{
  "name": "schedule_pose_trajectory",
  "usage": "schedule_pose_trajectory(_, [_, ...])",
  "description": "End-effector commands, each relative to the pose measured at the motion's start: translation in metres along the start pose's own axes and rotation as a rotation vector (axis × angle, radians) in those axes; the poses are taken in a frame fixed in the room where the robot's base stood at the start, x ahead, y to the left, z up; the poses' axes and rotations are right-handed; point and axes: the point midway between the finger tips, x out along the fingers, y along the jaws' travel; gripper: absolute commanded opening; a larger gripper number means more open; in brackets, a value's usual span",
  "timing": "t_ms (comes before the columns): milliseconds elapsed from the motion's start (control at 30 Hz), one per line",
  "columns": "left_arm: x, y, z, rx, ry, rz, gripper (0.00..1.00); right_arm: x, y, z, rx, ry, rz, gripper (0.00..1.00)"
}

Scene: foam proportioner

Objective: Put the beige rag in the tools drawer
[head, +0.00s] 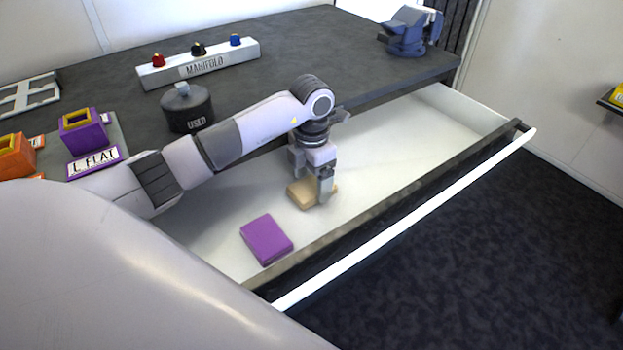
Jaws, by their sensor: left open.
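The drawer (425,140) stands pulled out below the dark bench top, with a white inside and a long white handle. The beige rag (299,194) is inside the drawer, at the tips of my left gripper (313,190). The gripper points down and is open, with its fingers hiding part of the rag. I cannot tell whether the rag touches the drawer floor. My right gripper is not in view.
A purple block (266,239) lies in the drawer near its front left. On the bench top stand a manifold box (200,63), a dark "USED" container (187,108), a purple holder (83,132) and a blue vise (410,31). The drawer's right part is clear.

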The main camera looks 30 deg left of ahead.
Motion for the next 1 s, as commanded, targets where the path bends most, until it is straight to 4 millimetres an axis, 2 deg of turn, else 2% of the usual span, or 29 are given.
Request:
schedule_pose_trajectory(300, [-0.069, 0.001, 0.001, 0.000, -0.007, 0.004, 0.82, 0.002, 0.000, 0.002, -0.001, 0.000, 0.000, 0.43])
schedule_pose_trajectory(500, [-0.101, 0.001, 0.000, -0.001, -0.003, 0.002, 0.82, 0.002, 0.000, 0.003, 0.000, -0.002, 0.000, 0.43])
schedule_pose_trajectory(700, [-0.113, 0.000, 0.000, -0.001, -0.001, 0.001, 0.82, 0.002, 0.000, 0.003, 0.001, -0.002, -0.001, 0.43])
schedule_pose_trajectory(1000, [-0.114, 0.000, 0.000, -0.001, -0.001, 0.001, 0.82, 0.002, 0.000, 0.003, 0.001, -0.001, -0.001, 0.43])
